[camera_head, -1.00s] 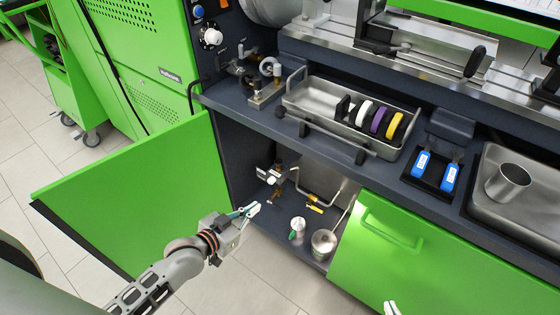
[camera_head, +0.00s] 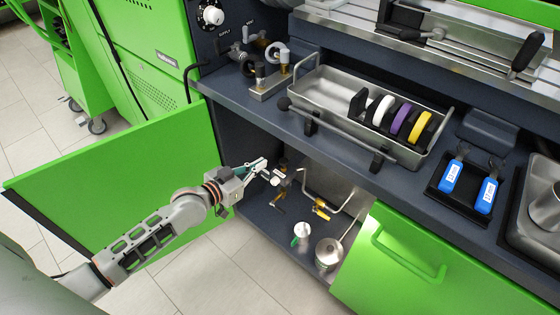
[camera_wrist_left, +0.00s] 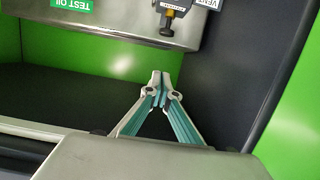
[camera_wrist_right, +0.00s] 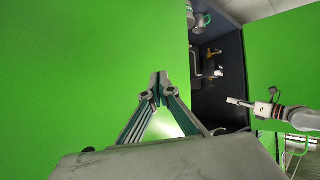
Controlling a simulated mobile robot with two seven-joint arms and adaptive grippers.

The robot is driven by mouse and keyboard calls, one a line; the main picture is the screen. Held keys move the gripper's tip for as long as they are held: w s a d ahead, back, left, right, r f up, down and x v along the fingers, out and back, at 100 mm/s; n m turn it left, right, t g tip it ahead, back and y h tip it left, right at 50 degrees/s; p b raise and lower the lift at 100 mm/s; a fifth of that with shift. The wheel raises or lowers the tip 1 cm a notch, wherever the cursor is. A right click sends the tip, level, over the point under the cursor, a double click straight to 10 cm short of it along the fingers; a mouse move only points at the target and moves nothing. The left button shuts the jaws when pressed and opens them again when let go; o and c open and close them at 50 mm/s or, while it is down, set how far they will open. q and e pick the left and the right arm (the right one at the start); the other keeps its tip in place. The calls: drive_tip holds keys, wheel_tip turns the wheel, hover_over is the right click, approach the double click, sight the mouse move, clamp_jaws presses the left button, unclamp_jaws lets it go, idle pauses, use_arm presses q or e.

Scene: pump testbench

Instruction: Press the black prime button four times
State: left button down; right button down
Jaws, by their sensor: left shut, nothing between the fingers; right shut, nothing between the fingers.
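My left gripper (camera_head: 262,164) is shut and empty at the opening of the cabinet, in front of a small fitting with a white tag (camera_head: 278,177). In the left wrist view its closed fingertips (camera_wrist_left: 160,78) point at a metal tank (camera_wrist_left: 110,24) with a green "TEST OIL" label. A small fitting with a dark round knob (camera_wrist_left: 167,24) sits on the tank's face, beyond the fingertips and apart from them. I cannot tell for sure that this knob is the black prime button. My right gripper (camera_wrist_right: 160,80) is shut and empty, in front of a green panel.
The open green door (camera_head: 120,185) stands left of my left arm. A closed green door (camera_head: 405,255) is at right. A tray with several discs (camera_head: 320,88) is on the bench.

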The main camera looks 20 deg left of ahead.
sight(284, 162)
drive_tip(key=shift+f, duration=0.15)
